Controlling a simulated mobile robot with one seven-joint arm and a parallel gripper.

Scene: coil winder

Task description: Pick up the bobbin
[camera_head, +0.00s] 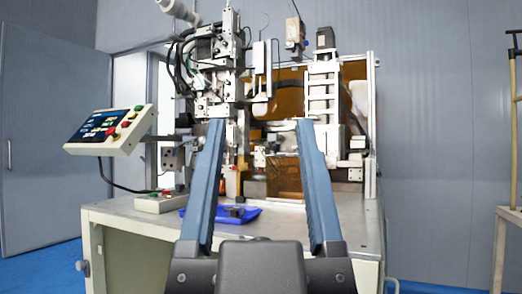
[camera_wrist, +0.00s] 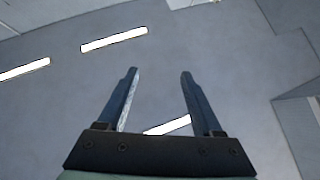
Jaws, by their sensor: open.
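My gripper (camera_head: 260,122) is open and empty in the head view, its two long blue fingers pointing up in front of the coil winder (camera_head: 322,95). A blue tray (camera_head: 250,217) lies on the bench top, partly hidden behind the left finger. A small dark item (camera_head: 236,211) lies on the tray; it is too small to tell whether it is the bobbin. In the wrist view, the open gripper (camera_wrist: 160,72) shows against the ceiling and its light strips, with no bobbin in sight.
The bench (camera_head: 140,222) has a grey top with a control box (camera_head: 160,202) at its left. A tilted control panel (camera_head: 110,128) with a screen and buttons juts out at the left. The bench's front right is clear.

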